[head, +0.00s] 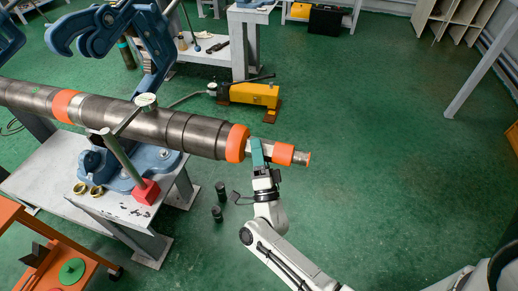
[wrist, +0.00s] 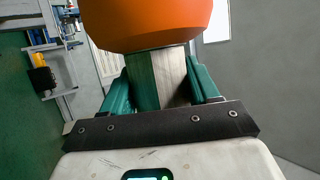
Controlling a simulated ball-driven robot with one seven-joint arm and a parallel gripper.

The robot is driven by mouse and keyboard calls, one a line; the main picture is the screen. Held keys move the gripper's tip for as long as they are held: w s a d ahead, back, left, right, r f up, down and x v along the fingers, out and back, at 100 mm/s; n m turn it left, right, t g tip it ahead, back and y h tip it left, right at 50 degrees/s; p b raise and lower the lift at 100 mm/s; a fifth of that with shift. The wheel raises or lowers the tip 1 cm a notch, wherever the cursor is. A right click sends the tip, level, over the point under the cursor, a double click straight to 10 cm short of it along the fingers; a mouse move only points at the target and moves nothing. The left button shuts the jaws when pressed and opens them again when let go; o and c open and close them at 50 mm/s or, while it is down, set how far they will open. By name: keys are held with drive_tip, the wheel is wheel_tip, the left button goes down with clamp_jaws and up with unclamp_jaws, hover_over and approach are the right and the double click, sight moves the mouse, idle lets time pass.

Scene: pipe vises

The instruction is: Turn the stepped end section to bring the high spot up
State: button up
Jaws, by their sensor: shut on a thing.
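The long grey steel pipe (head: 150,122) lies across the left of the head view, with orange bands around it. Its narrower stepped end section (head: 269,147) projects right past an orange collar (head: 237,143) and carries a smaller orange sleeve (head: 283,154). My gripper (head: 258,153) is shut on this end section between the two orange parts. In the wrist view, the teal fingers of my gripper (wrist: 160,92) lie on both sides of the flat-faced metal section (wrist: 158,72), below a large orange part (wrist: 150,22). A round dial gauge (head: 146,101) sits over the pipe; its reading is too small to tell.
The gauge's post rises from a red base (head: 145,191) on the white bench (head: 110,205). Blue vises (head: 145,165) stand along the pipe. A yellow tool (head: 254,94) and dark cylinders (head: 219,202) are on the green floor. An orange cart (head: 20,215) stands lower left. Floor at right is clear.

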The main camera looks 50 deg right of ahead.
drive_tip(key=c, duration=0.4)
drive_tip(key=shift+f, duration=0.1)
drive_tip(key=shift+f+b, duration=0.2)
drive_tip(key=shift+b, duration=0.75)
